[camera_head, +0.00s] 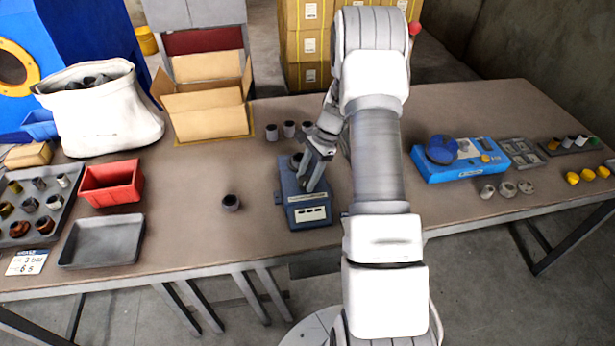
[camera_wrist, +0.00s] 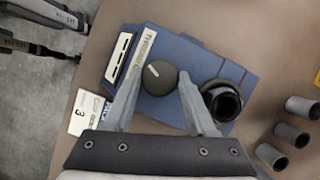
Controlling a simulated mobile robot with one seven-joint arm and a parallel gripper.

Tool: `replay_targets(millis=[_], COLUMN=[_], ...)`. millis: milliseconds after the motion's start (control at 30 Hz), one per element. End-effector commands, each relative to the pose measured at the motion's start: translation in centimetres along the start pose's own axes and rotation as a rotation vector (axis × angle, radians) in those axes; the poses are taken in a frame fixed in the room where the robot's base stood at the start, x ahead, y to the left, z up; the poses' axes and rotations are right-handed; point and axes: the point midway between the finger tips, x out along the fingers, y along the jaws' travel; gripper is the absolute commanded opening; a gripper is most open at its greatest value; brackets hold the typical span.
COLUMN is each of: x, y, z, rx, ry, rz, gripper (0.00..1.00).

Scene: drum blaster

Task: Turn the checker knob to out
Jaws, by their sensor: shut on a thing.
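The checker (camera_head: 306,203) is a blue-grey box on the table, left of my arm in the head view; it also fills the middle of the wrist view (camera_wrist: 204,62). Its knob (camera_wrist: 158,77) is round and dark with a white pointer line, and shows between my fingers in the wrist view. My gripper (camera_wrist: 155,90) is over the box with one finger on each side of the knob, shut on it. In the head view my gripper (camera_head: 312,182) hides the knob. A dark round socket (camera_wrist: 222,100) sits beside the knob. The word labels around the knob are too small to read.
Several small dark cylinders (camera_head: 289,129) stand behind the checker, and one cylinder (camera_head: 231,202) stands to its left. A red bin (camera_head: 111,183), grey tray (camera_head: 102,240) and cardboard box (camera_head: 210,112) are at left. A blue device (camera_head: 460,160) is at right.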

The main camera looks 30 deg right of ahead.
Motion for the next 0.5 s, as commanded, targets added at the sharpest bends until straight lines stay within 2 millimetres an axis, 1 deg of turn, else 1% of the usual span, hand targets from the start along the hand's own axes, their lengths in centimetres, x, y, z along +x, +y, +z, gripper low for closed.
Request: replay_targets(millis=[200,500], x=[0.05,0.06], y=[-0.18,-0.25], z=[-0.03,0.01], rx=[-0.177,-0.349], ry=[0.002,0.001], rz=[0.073,0.145], gripper=[0.01,0.01])
